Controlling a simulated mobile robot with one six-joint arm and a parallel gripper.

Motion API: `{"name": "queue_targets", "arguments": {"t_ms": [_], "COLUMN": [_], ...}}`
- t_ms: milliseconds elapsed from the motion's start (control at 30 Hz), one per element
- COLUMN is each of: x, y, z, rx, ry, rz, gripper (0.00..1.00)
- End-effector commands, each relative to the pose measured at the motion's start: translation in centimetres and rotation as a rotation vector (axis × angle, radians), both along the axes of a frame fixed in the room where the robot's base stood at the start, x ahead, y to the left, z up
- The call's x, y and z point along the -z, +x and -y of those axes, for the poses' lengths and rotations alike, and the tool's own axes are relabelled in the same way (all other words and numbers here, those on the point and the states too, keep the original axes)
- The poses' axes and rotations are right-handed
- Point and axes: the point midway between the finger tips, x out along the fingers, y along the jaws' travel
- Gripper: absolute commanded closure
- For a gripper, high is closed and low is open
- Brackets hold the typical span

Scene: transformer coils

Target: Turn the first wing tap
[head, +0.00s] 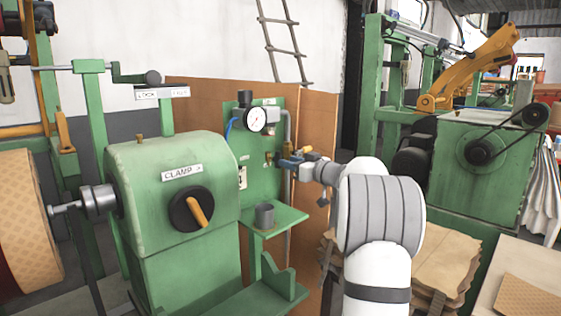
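A small blue piece (289,163), which looks like the wing handle of a tap, shows in front of the grey pipe at the right edge of the green panel (258,175). My gripper (303,165) reaches in from the right at the height of this blue piece, with its tip end right beside or over it. I cannot tell whether they touch. The fingers are too small and overlapped to show whether they are open or shut. A small brass fitting (268,158) sits on the panel just left of the blue piece.
A pressure gauge (256,119) sits higher on the panel. A green shelf (284,217) with a grey cup (264,215) juts out below. The green machine housing (150,190) with its clamp knob (190,210) stands to the left. Stacked brown sheets (432,262) lie at right.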

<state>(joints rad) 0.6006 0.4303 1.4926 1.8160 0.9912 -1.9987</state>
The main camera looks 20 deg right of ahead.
Motion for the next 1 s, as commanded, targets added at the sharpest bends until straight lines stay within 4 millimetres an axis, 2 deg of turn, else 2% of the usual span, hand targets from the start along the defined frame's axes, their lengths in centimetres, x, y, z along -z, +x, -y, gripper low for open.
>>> {"name": "queue_targets", "arguments": {"t_ms": [100, 233, 600, 1000], "x": [-0.1, -0.1, 0.0, 0.0], "y": [1.8, 3.2, 3.9, 3.9], "z": [-0.8, -1.3, -1.6, -1.6], "rx": [-0.002, -0.002, -0.001, -0.002], "ry": [0.001, 0.001, 0.002, 0.0], "rz": [-0.001, -0.001, -0.002, -0.002], "gripper": [0.66, 0.66, 0.66, 0.98]}}
